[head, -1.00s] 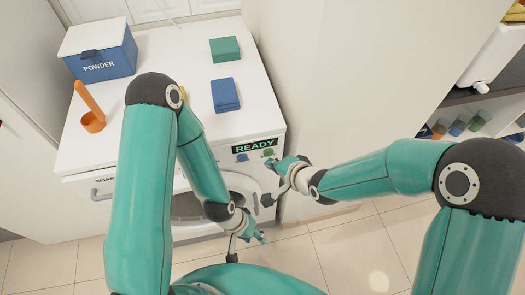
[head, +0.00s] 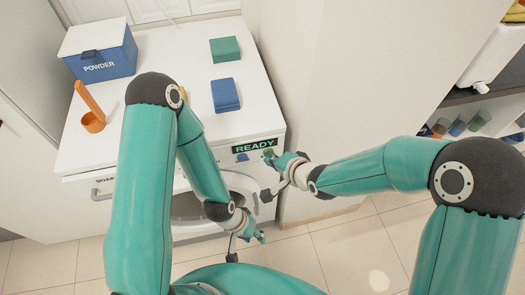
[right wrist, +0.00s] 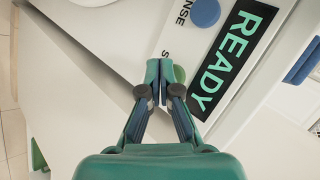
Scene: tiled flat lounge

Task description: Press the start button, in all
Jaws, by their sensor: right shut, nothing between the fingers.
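The washing machine (head: 190,146) has a front panel with a lit READY display (head: 255,145). A green button (head: 268,153) sits under the display, partly covered by my right gripper (head: 274,160). In the right wrist view the right gripper (right wrist: 160,92) is shut and empty, its tips over the panel at the green button (right wrist: 179,74). I cannot tell whether they touch it. A blue button (right wrist: 205,12) lies beside it, with a label ending in NSE. My left gripper (head: 257,237) hangs low before the machine; its fingers are too small to judge.
On the machine top are a blue POWDER box (head: 100,62), an orange scoop (head: 93,121), a green block (head: 225,49) and a blue block (head: 226,95). A pale wall (head: 330,90) stands close on the right. A shelf with coloured cups (head: 460,126) is beyond it.

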